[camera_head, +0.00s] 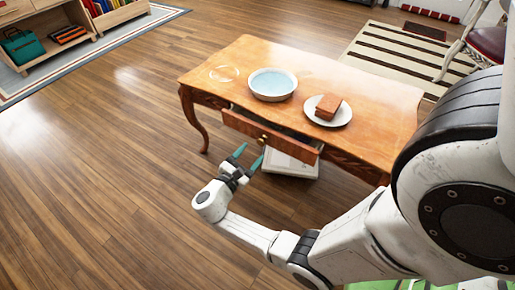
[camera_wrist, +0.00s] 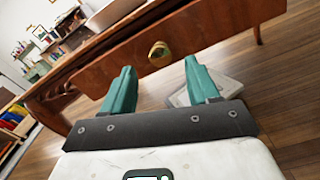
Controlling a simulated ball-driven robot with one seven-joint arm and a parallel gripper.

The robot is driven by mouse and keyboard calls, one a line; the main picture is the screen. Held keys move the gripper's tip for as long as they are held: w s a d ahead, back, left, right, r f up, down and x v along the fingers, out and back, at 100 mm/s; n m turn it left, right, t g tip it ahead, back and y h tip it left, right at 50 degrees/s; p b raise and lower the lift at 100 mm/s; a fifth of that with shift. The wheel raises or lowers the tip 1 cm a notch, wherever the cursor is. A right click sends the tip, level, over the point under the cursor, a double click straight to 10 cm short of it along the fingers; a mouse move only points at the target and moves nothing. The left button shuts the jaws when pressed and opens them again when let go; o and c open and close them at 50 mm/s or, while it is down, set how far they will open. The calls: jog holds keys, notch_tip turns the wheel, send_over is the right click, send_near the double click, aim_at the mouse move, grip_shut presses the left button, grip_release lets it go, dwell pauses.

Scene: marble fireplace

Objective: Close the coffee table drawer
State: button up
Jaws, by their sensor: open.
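The wooden coffee table (camera_head: 330,78) stands in the middle of the head view. Its drawer (camera_head: 268,136) is pulled partly out at the front, with a dark gap behind its front panel. The drawer's round brass knob (camera_wrist: 159,53) is at the centre of the wrist view, and it also shows in the head view (camera_head: 263,139). My gripper (camera_head: 248,158) is open and empty in front of the drawer, its two teal fingers pointing towards the panel. In the wrist view my gripper (camera_wrist: 158,75) has a finger on either side of the knob, apparently short of it.
On the table are a blue-white bowl (camera_head: 272,84), a plate (camera_head: 328,119) with a brown block (camera_head: 328,106), and a clear round dish (camera_head: 224,73). A pale box-like thing (camera_head: 289,165) lies on the floor under the drawer. The wooden floor to the left is free.

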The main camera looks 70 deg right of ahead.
aim_at(260, 143)
jog(key=shift+b+x, duration=0.45)
jog(key=shift+x, duration=1.95)
grip_shut()
